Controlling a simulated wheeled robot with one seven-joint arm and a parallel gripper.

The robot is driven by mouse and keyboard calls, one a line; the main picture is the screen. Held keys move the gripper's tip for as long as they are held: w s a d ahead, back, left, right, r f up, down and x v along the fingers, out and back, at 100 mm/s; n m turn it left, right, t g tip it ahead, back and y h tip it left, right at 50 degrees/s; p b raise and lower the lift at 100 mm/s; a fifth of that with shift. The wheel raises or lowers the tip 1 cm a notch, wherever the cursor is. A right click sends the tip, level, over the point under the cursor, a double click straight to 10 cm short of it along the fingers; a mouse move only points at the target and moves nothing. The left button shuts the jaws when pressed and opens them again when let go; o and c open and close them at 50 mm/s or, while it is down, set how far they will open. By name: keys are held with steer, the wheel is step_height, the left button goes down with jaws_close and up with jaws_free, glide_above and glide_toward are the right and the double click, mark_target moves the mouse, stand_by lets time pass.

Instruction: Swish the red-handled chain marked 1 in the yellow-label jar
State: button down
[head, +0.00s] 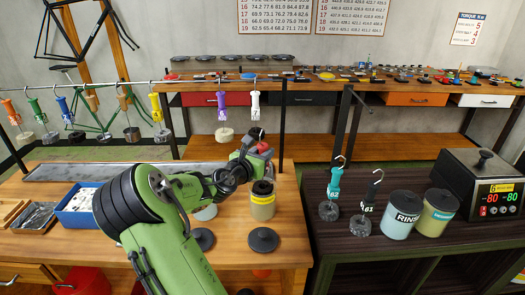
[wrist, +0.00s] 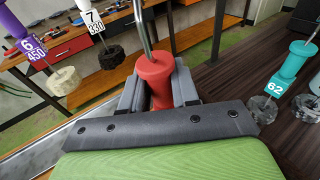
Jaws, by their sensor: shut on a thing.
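My gripper (wrist: 155,95) is shut on the red handle (wrist: 153,72) of a chain, with its metal rod rising out of the top of the picture in the wrist view. In the head view the red handle (head: 262,147) shows at the end of my arm. The number 1 cannot be read, and the chain under the handle is hidden. The yellow-label jar (head: 262,203) stands open on the wooden bench, just below my gripper. Whether the chain is inside the jar or above it cannot be told.
Dark lids (head: 263,240) lie before the jar. Another jar (head: 205,213) is partly behind my arm. Purple (head: 222,105) and white (head: 255,104) handles hang behind. A RINSE jar (head: 402,215), a teal-handled chain (head: 333,190) and a heater (head: 485,180) stand on the right.

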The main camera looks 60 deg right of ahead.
steer(key=shift+f+b, duration=2.3)
steer(key=shift+f, duration=1.75)
steer(key=shift+r, duration=0.15)
